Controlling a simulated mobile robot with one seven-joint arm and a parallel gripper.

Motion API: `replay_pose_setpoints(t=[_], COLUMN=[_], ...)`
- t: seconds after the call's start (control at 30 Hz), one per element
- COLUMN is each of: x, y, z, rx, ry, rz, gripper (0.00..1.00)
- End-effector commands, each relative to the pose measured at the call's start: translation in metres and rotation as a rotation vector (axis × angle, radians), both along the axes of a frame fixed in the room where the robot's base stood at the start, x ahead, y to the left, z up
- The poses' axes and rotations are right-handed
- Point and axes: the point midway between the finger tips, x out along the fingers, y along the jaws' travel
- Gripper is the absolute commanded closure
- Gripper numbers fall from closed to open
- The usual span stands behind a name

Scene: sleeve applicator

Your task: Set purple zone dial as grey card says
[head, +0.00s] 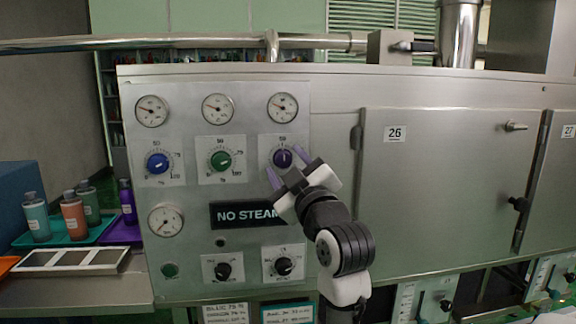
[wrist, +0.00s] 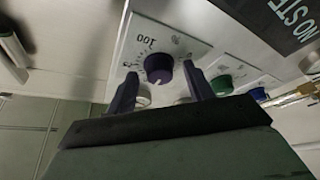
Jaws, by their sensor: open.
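The purple dial (head: 283,158) is on a white scale plate at the upper right of the steel control panel. In the wrist view the purple dial (wrist: 158,66) shows a white pointer line, and "100" is upside down on its plate. My gripper (head: 284,162) is open at the dial. In the wrist view the fingertips of my gripper (wrist: 160,73) stand on either side of the knob; I cannot tell whether they touch it. A greyish card (head: 226,313) hangs below the panel. Its top line seems to read "BLUE 75 %"; its lower lines are too small to read.
The blue dial (head: 157,163) and green dial (head: 220,160) are to the left of the purple one. Round gauges sit above them. A "NO STEAM" sign (head: 245,214) and two black knobs are below. A teal-edged card (head: 287,312) hangs beside the greyish one. Bottles stand on trays at left.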

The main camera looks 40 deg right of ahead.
Motion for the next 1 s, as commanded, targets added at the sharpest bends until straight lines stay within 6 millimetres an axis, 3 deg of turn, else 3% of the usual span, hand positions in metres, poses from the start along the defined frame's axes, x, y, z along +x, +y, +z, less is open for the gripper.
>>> replay_pose_setpoints(t=[0.07,0.4,0.73,1.0], x=[-0.0002,-0.0003,0.0004,0.0018], y=[0.0001,0.0002,0.0012,0.0033], z=[-0.0001,-0.0002,-0.0007,-0.0011], rx=[0.000,0.001,0.044,0.195], ry=[0.000,0.000,-0.028,-0.119], rz=[0.000,0.001,0.003,0.005], gripper=[0.49,0.93,0.93,0.93])
